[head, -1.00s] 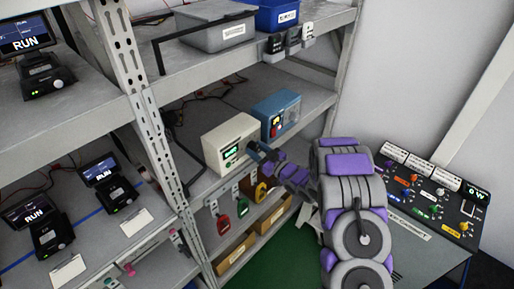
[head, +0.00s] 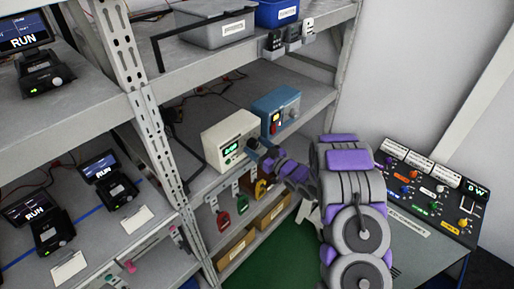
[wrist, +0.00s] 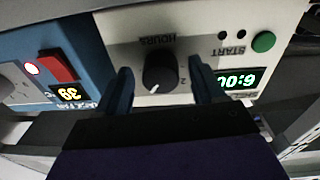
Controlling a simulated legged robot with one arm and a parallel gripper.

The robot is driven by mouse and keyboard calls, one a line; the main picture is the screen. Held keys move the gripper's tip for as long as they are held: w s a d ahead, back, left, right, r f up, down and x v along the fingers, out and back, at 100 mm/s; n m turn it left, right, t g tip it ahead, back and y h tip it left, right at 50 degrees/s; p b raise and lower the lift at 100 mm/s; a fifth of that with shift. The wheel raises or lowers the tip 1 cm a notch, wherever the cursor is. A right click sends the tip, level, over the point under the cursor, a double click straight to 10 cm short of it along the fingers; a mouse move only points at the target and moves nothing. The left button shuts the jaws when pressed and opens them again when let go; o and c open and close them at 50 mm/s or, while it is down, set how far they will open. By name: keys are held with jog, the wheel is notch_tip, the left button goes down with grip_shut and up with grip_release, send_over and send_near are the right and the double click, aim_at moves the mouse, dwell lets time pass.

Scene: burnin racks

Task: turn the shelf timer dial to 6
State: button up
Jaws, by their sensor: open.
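The shelf timer is a cream box (head: 219,136) on the middle shelf, with a lit green display on its front. In the wrist view its face (wrist: 197,22) appears upside down. The black dial (wrist: 160,73) has a white pointer mark and sits beside the word HOURS. The green display (wrist: 238,81) shows inverted digits, a 6 or 9 with two zeros; I cannot tell which. My gripper (wrist: 163,88) is open, one dark blue finger on each side of the dial. I cannot tell whether they touch it. In the head view my gripper (head: 262,150) hides the dial.
A blue box (head: 276,110) with a red switch stands close beside the timer. A green START button (wrist: 263,42) is near the display. A control console (head: 430,195) stands at right.

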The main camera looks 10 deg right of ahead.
jog(key=b+v, duration=0.1)
jog(key=v, duration=1.6)
jog(key=shift+s+f, duration=0.15)
jog(key=shift+d, duration=0.15)
